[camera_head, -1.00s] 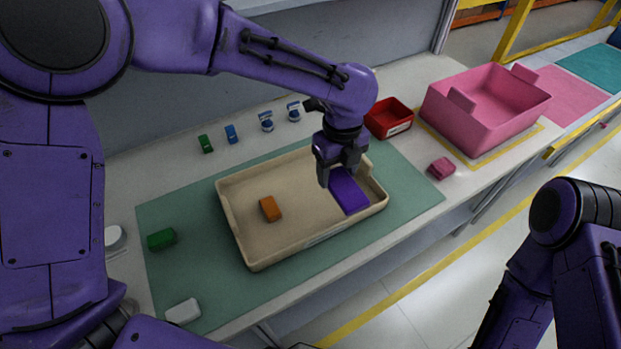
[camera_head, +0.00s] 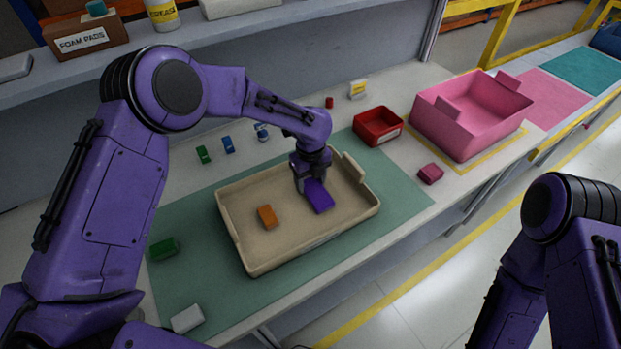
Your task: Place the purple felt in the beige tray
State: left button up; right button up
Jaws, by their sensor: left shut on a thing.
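The purple felt (camera_head: 319,197) is a flat purple piece inside the beige tray (camera_head: 300,242), in its right half. I cannot tell whether the felt's underside rests on the tray floor. The tray lies on a green mat, and an orange block (camera_head: 267,216) lies in its left half. My right arm shows at the lower right, but its gripper is out of the picture.
A red bin (camera_head: 377,127) and a large pink bin (camera_head: 468,125) stand right of the tray, with a pink block (camera_head: 430,174) in front. A green block (camera_head: 163,249) and a white block (camera_head: 187,319) lie on the mat's left. Small items stand behind the tray.

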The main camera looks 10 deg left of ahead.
aim_at(311, 184)
pick_arm(q)
jog(key=o, duration=0.6)
jog(key=shift+s+f, duration=0.1)
jog(key=o, duration=0.4)
jog(key=shift+r, duration=0.3)
notch_tip(311, 184, up, 12)
jog(key=shift+f+b, duration=0.1)
jog(key=shift+b, duration=0.75)
